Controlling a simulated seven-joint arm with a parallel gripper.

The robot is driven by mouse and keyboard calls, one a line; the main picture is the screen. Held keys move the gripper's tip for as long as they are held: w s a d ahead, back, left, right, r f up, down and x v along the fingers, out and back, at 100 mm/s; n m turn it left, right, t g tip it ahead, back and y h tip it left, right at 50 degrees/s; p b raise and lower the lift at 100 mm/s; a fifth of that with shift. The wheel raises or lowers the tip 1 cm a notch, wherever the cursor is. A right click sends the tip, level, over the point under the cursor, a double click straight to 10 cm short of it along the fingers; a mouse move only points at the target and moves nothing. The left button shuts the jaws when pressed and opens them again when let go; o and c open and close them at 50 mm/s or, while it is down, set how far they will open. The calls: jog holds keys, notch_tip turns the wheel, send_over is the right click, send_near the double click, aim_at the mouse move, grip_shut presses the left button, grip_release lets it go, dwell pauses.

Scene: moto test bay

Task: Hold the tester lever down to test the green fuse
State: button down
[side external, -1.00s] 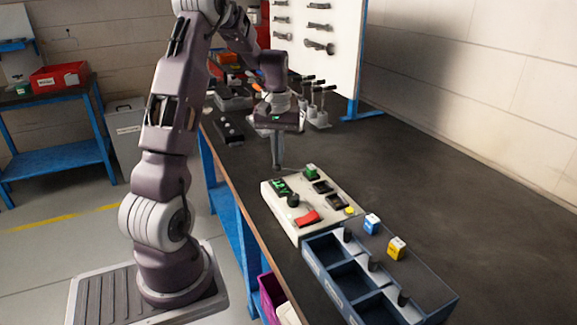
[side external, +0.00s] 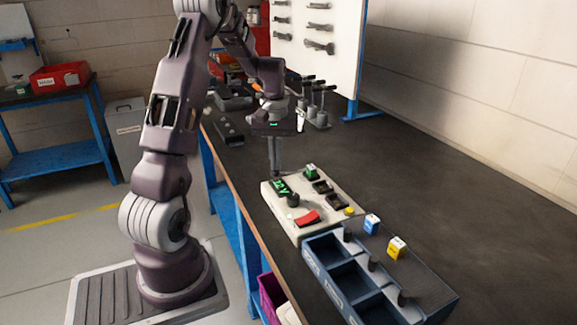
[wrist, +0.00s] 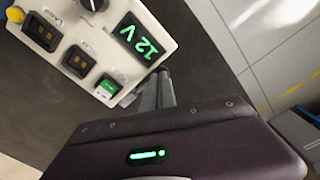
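The cream tester (side external: 275,208) stands on the dark bench, with a green display (wrist: 138,38) reading 12 V. The green fuse (side external: 311,171) sits upright in a socket at the tester's far end; it also shows in the wrist view (wrist: 108,86). Two other sockets look empty. My gripper (side external: 276,172) points down at the tester's far edge, its fingers together and nothing seen between them. In the wrist view the fingertips (wrist: 157,78) are beside the fuse and display. A grey piece, perhaps the lever (wrist: 130,97), shows beside the fingers; its contact with them is unclear.
A blue compartment bin (side external: 324,285) stands in front of the tester, with a blue fuse (side external: 372,224) and a yellow fuse (side external: 397,247) on its back ledge. Tools on stands (side external: 318,108) are behind. The bench to the right is clear.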

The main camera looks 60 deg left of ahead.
jog(key=shift+f, duration=0.15)
jog(key=shift+s+f, duration=0.1)
jog(key=shift+f, duration=0.55)
jog(key=shift+r, duration=0.1)
dwell(1.7)
notch_tip(320, 180, up, 9)
dwell(0.7)
